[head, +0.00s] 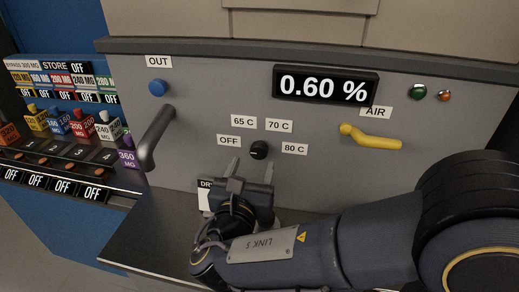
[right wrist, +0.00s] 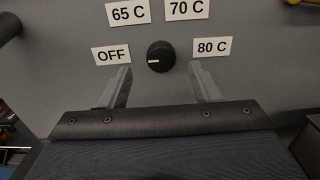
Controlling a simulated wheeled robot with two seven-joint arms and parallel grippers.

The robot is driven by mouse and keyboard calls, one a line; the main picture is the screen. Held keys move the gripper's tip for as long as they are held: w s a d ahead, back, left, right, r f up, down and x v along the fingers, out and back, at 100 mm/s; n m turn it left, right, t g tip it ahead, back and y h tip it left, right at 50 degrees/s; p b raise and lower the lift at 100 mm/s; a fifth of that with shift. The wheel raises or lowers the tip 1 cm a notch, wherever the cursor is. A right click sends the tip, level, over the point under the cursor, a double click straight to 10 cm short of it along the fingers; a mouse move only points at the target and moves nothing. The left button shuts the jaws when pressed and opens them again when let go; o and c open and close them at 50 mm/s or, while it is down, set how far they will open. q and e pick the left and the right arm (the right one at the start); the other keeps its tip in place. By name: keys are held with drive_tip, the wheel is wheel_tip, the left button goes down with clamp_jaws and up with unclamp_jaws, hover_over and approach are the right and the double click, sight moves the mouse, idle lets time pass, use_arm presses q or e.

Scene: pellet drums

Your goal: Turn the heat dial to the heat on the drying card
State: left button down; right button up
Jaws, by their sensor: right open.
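The heat dial (head: 258,150) is a small black knob on the grey panel, also in the right wrist view (right wrist: 160,56). Its white mark points left, toward the OFF label (right wrist: 110,54). Around it are the labels 65 C (head: 243,121), 70 C (head: 278,125) and 80 C (head: 294,148). My right gripper (head: 251,168) is open just below the dial, its fingers apart on either side and nothing between them. The drying card (head: 204,184) is mostly hidden behind my right gripper; only "DR" shows and its heat cannot be read. My left gripper is out of view.
A display (head: 326,85) reads 0.60 %. A yellow AIR lever (head: 370,137) is to the right, a dark handle (head: 156,138) and blue OUT button (head: 157,88) to the left. A dark shelf (head: 150,235) lies below. Coloured labelled drums stand far left.

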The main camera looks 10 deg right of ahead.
sight(258, 153)
drive_tip(key=x, duration=0.6)
drive_tip(key=shift+w+d+p, duration=0.1)
drive_tip(key=shift+w+p, duration=0.05)
drive_tip(key=shift+p, duration=0.2)
drive_tip(key=c, duration=1)
